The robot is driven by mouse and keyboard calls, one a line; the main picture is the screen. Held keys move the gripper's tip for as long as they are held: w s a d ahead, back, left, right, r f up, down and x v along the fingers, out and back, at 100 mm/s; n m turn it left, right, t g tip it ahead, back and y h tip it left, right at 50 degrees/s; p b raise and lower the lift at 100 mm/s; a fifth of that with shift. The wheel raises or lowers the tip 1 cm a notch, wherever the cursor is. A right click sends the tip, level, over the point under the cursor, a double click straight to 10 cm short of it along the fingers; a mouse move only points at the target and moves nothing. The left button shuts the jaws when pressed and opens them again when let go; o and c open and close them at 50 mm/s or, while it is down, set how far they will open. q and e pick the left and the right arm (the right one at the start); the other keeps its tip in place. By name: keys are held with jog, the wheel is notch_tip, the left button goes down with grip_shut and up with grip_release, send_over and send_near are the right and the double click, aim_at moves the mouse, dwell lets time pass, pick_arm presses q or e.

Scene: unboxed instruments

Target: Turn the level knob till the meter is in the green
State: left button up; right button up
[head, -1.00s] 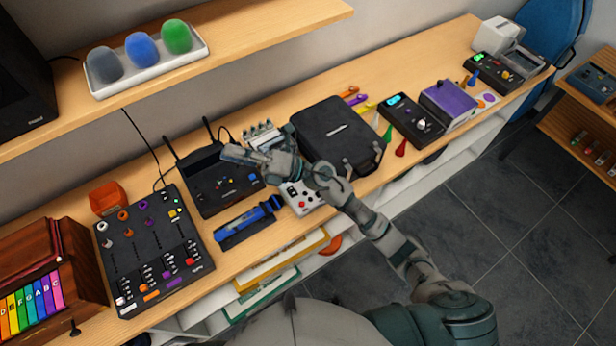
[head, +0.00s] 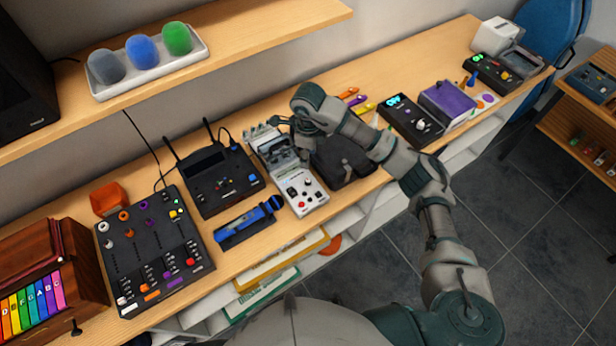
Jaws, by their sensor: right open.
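The white device (head: 308,202) stands on the bench in the middle, with a grey raised panel (head: 272,152) at its back and small dark and red controls on its front. I cannot read labels, so which control is the level knob is unclear. The meter's needle and green zone cannot be made out. My right gripper (head: 300,148) hangs over the back right of this device, pointing down, open and apparently empty. Its fingertips are small and partly hidden by the hand. Contact with the device cannot be told. My left gripper is out of view.
A black case (head: 345,165) lies right of the white device, partly behind my right arm. A black router-like box (head: 215,190) and a blue microphone (head: 250,220) in a holder are on the left. A black mixer (head: 150,250) is farther left. A shelf (head: 270,40) overhangs the back.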

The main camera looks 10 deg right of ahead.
aim_at(308, 180)
notch_tip(308, 180, down, 13)
jog(key=shift+r+p, duration=0.1)
jog(key=shift+p, duration=0.7)
grip_shut()
